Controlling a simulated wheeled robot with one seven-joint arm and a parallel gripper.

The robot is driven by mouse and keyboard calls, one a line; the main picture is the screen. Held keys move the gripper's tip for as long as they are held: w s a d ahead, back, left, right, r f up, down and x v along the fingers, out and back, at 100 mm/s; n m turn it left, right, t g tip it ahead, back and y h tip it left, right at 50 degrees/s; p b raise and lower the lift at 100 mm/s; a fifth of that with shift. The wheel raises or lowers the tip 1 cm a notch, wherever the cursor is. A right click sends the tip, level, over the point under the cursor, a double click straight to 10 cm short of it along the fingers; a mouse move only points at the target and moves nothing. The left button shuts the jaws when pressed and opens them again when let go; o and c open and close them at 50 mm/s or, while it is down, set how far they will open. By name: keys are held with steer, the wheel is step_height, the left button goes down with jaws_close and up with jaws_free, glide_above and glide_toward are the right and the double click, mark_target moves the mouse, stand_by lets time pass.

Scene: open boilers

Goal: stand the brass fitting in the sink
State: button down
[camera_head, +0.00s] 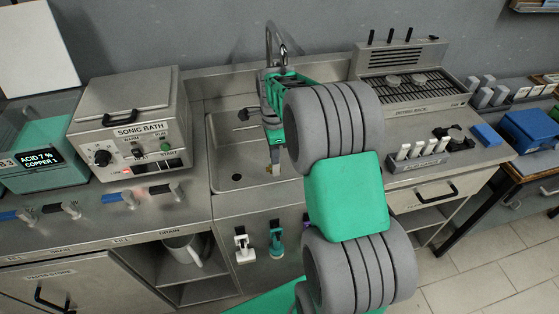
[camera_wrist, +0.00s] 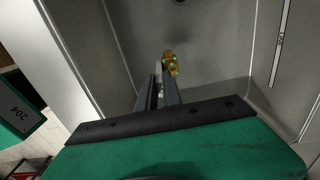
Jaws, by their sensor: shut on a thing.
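The sink (camera_head: 222,150) is a grey steel basin in the middle of the counter. My gripper (camera_head: 273,156) points down inside it, toward its right side, and is shut on the brass fitting (camera_head: 274,169). In the wrist view the brass fitting (camera_wrist: 171,64) is a small yellow-brown piece at the tips of my gripper (camera_wrist: 162,82). The fingers hide part of it. I cannot tell whether the fitting touches the sink floor. My arm covers the right part of the sink in the head view.
A tall tap (camera_head: 268,45) rises behind the sink, close to my arm. The drain hole (camera_head: 236,177) is in the sink floor at left. The sonic bath (camera_head: 133,125) stands left, a drying rack (camera_head: 408,85) right. The sink's left floor is clear.

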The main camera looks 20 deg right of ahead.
steer(key=d+f, duration=0.1)
steer(key=w+d+f, duration=0.1)
steer(key=f, duration=0.1)
steer(key=shift+w+d+f, duration=0.2)
steer(key=shift+d, duration=0.05)
steer(key=shift+f, duration=1.75)
steer(key=c, duration=1.5)
jaws_free()
